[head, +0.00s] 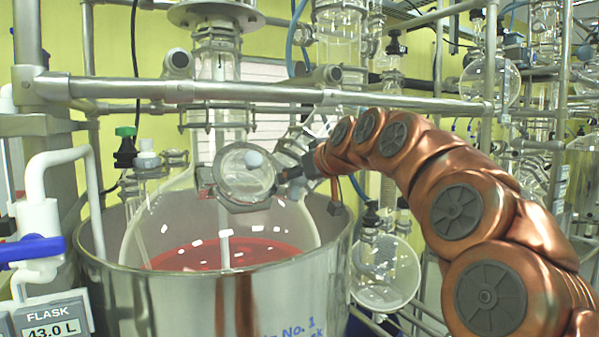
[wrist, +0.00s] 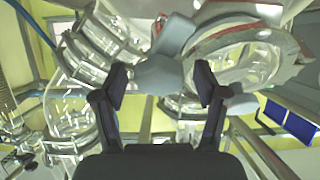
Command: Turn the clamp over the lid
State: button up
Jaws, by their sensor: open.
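The round glass lid (head: 240,185) sits on the tilted side port of the large glass flask, with a pale grey knob (head: 254,159) on it. My gripper (head: 292,177) is at the right edge of the lid. In the wrist view, my gripper (wrist: 162,68) has its two dark fingers spread apart. A grey block-like piece, which looks like the clamp (wrist: 160,74), lies between the fingertips with no clear contact. The lid's ring (wrist: 285,50) shows at the upper right there. In the head view my gripper and the port rim make the clamp hard to pick out.
The flask (head: 165,215) holds red liquid and stands in a metal bath (head: 190,300). A horizontal steel rail (head: 240,92) runs above the lid. A white pipe with a blue valve handle (head: 30,250) stands at left. Other glassware (head: 385,270) hangs at right.

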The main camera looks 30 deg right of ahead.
jog(key=shift+w, duration=0.1)
jog(key=c, duration=1.1)
jog(key=shift+c, duration=0.2)
